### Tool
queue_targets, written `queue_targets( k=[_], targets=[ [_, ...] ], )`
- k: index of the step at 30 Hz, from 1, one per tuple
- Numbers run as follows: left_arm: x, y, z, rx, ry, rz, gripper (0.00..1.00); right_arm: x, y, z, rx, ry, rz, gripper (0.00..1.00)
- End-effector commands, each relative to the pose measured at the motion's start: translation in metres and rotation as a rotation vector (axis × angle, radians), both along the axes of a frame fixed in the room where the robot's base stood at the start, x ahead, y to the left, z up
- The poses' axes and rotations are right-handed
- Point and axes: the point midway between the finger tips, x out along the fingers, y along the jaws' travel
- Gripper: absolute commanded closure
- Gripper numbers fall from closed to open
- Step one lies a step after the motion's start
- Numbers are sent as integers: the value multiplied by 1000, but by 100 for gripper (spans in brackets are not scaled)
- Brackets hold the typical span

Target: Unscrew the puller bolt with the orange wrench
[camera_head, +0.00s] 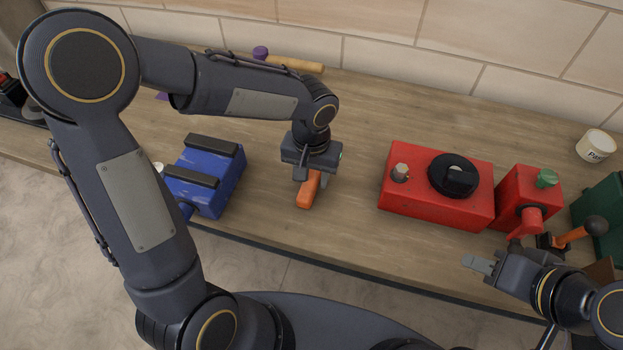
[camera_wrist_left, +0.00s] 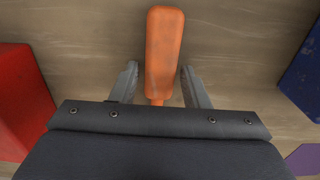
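The orange wrench (camera_head: 308,190) shows mostly as its handle, beneath my left gripper on the wooden bench; its head is hidden. My left gripper (camera_head: 315,181) points down with its fingers open on either side of the handle. In the left wrist view the handle (camera_wrist_left: 163,52) lies between the spread fingers (camera_wrist_left: 160,85), with gaps on both sides. A red block (camera_head: 430,205) carries a hex bolt head (camera_head: 400,172) and a black round part (camera_head: 453,175); I cannot tell which is the puller bolt. My right gripper (camera_head: 478,264) hangs near the bench's front edge, its finger gap unclear.
A blue vise (camera_head: 225,185) stands left of the wrench. A smaller red piece with a green knob (camera_head: 547,178), an orange-handled tool (camera_head: 572,236) and a white pot (camera_head: 595,146) are at the right. Bench between the wrench and red block is clear.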

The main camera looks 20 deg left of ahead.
Motion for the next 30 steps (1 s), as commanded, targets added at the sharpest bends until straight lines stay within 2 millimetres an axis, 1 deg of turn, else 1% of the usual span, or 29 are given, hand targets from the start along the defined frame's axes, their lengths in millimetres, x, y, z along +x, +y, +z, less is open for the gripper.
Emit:
queue_targets(
  k=[1, 6, 9, 16, 20, 23, 26, 29, 30],
  targets=[
    [0, 0, 0, 0, 0, 0, 65, 0, 0, 0, 0, 0, 0, 64],
    [0, 0, 0, 0, 0, 0, 87, 0, 0, 0, 0, 0, 0, 64],
    [0, 0, 1, 0, -1, 0, 98, 0, 0, 0, 0, 0, 0, 64],
    [0, 0, 2, -1, -1, 0, 98, 0, 0, 0, 0, 0, 0, 64],
    [1, 0, 8, 0, -3, 1, 98, 0, 0, 0, 0, 0, 0, 64],
    [1, 0, 19, -1, -6, 1, 98, 0, 0, 0, 0, 0, 0, 64],
    [0, 1, 36, -2, -6, 1, 98, 0, 0, 1, 0, 0, 0, 64],
    [-10, 17, 56, -2, -9, 5, 98, 0, 0, -2, 0, 0, 0, 64],
    [-14, 24, 66, -1, -10, 6, 98, 0, 0, -3, 0, 0, 0, 64]
  ],
)
